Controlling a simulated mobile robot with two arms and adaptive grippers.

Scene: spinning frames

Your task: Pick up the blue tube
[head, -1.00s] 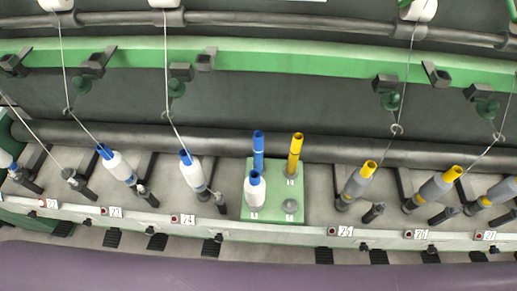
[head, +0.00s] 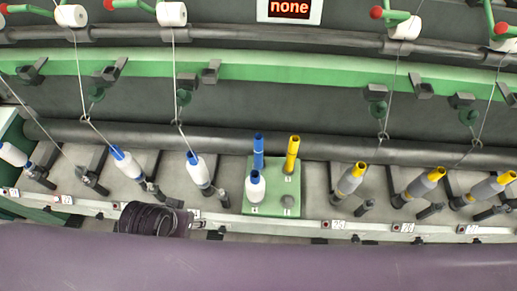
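The bare blue tube (head: 258,152) stands upright at the back left of a green holder (head: 270,211) in the middle of the head view. A yellow tube (head: 292,155) stands beside it on the right. In front of the blue tube is a white bobbin (head: 255,189) with a blue top. The front right spot of the holder shows only a grey peg. A gripper, which I take as my left (head: 217,226), is at the rail left of the holder, apart from the blue tube. Its fingers are small and unclear. My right gripper is not in view.
White bobbins with blue tops (head: 197,170) stand left of the holder, grey bobbins with yellow tops (head: 350,182) right of it. Thin threads run up from several of them. A purple surface (head: 330,264) spans the bottom.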

